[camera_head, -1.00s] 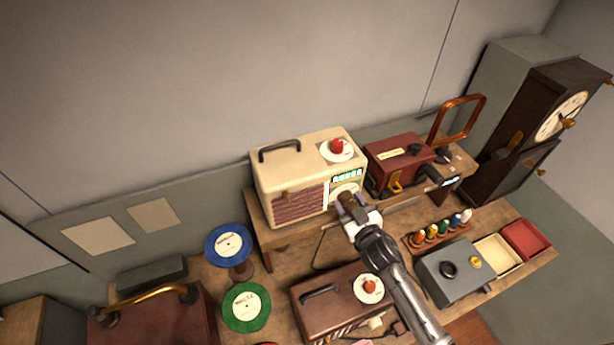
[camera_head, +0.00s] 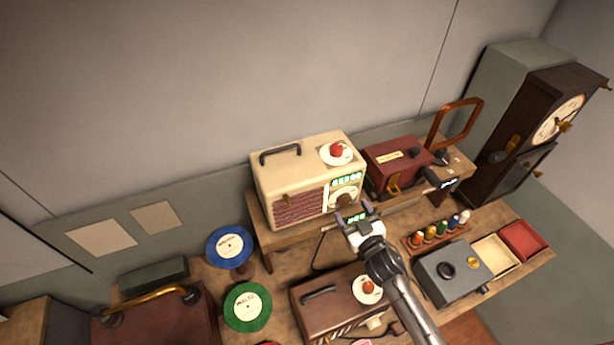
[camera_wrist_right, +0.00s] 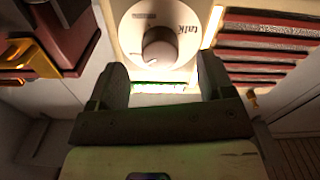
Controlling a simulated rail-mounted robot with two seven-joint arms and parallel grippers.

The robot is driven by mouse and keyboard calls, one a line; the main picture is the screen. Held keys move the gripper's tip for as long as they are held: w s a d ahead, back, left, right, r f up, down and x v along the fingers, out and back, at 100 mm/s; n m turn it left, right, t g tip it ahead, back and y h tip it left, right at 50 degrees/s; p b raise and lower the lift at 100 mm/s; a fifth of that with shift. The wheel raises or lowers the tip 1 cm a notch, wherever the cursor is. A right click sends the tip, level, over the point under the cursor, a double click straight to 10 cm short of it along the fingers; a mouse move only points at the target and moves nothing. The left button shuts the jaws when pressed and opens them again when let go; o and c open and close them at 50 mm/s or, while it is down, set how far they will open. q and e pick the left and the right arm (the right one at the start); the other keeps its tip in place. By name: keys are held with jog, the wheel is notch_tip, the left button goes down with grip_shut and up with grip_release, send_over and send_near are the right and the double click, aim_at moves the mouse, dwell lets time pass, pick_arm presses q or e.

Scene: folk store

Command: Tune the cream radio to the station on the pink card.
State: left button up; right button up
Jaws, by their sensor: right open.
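The cream radio (camera_head: 282,176) stands on a low wooden shelf in the head view, with a dark knob (camera_head: 345,201) on a pale round dial and a lit green display (camera_head: 346,180) above it. My right gripper (camera_head: 353,213) is open and empty just in front of the dial. In the right wrist view the knob (camera_wrist_right: 160,48) shows beyond and between the open fingers (camera_wrist_right: 161,82), apart from them. A word like "talk" is on the dial, rotated. A sliver of pink (camera_head: 361,342) shows at the head view's bottom edge; I cannot tell whether it is the card.
A dark red radio-like box (camera_head: 397,162) stands right of the cream radio. Record stands (camera_head: 246,307) are at the left. A tall clock (camera_head: 530,130) stands far right.

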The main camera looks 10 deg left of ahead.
jog(key=shift+p+v, duration=1.5)
jog(key=shift+v, duration=1.25)
